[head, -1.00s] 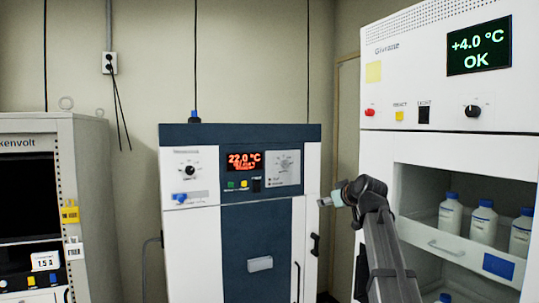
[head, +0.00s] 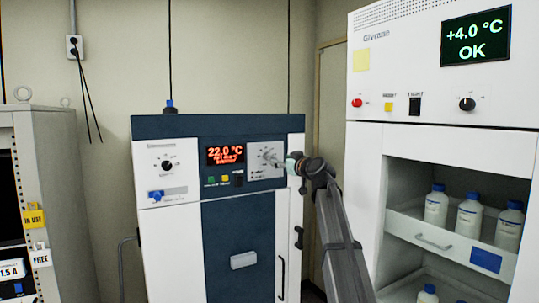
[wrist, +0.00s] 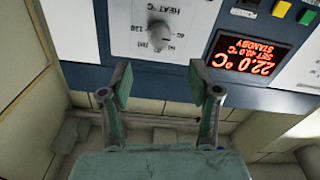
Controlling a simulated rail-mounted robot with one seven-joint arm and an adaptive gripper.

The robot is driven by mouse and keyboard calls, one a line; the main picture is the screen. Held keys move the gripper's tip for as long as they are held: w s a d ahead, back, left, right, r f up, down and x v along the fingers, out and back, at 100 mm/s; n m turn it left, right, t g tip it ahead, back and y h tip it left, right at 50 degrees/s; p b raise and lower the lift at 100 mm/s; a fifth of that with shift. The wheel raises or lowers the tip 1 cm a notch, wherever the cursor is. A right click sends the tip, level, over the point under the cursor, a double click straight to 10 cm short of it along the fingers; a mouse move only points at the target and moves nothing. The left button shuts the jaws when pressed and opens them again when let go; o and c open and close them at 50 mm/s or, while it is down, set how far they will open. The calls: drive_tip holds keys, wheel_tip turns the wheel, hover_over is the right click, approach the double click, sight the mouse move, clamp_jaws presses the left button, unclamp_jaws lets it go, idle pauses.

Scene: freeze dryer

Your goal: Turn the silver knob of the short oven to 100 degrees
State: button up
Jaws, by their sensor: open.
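The short oven (head: 159,231) is white and dark blue, with a red display reading 22.0 °C. Its silver knob sits on a light panel marked HEAT °C at the oven's upper right. It shows upside down in the wrist view (wrist: 160,34), with scale numbers around it. In the head view the silver knob (head: 268,156) is small, close to the left of my gripper (head: 283,160). In the wrist view my gripper (wrist: 160,84) is open and empty. The knob lies beyond the fingertips, roughly centred between them, with no visible contact.
A black knob (head: 167,165) is on the oven's left panel. Coloured buttons (head: 225,179) sit below the oven's display (head: 226,155). A tall white unit (head: 365,192) with shelved bottles stands at the right. A grey rack (head: 54,185) stands at the left.

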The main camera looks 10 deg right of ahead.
sight(270, 157)
drive_tip(key=p+x, duration=0.3)
drive_tip(key=x, duration=0.6)
drive_tip(key=shift+r, duration=0.1)
drive_tip(key=shift+w+a, duration=0.25)
drive_tip(key=shift+w, duration=0.35)
drive_tip(key=c, duration=1.2)
